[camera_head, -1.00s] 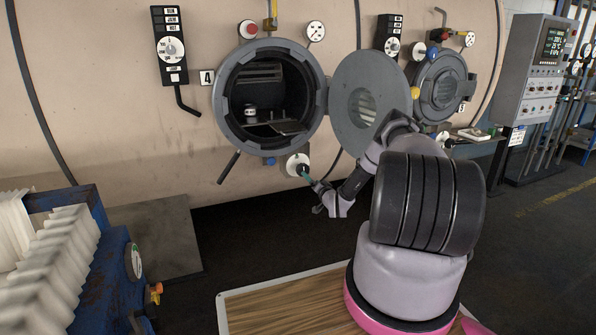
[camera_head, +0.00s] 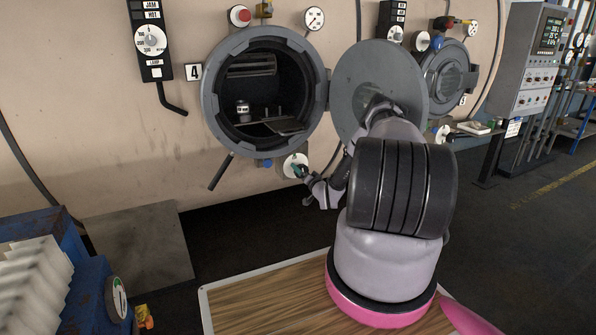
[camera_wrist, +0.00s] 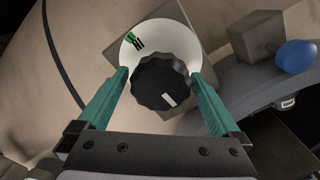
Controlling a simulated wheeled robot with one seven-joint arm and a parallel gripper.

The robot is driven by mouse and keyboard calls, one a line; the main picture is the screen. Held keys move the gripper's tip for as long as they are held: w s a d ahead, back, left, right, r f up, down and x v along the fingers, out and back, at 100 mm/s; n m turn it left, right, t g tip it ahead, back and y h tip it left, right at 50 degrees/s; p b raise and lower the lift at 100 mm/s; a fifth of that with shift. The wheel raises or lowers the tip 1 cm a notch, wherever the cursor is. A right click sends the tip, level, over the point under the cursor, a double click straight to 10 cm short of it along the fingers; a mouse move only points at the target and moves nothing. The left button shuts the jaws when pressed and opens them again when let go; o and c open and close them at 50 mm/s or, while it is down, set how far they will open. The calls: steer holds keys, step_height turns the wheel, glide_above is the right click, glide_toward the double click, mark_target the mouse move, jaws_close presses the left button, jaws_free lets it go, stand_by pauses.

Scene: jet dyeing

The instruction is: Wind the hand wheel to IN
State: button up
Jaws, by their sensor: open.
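The hand wheel (camera_wrist: 160,82) is a black fluted knob with a white pointer line, on a round white dial plate (camera_wrist: 146,32) with a green mark and black marks near its rim. In the wrist view the pointer line is on the side towards my gripper, away from the green mark. In the head view the white plate (camera_head: 294,165) sits below the open round hatch. My gripper (camera_wrist: 162,88) is open, its two green fingers on either side of the knob; I cannot tell whether they touch it. In the head view my gripper (camera_head: 302,171) partly covers the knob.
The open hatch (camera_head: 216,108) of port 4 is above, its round door (camera_head: 350,92) swung right behind my arm. A dark lever (camera_head: 221,172) hangs to the left. A blue cart (camera_head: 85,290) stands at lower left.

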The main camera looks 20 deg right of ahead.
steer(key=c, duration=1.2)
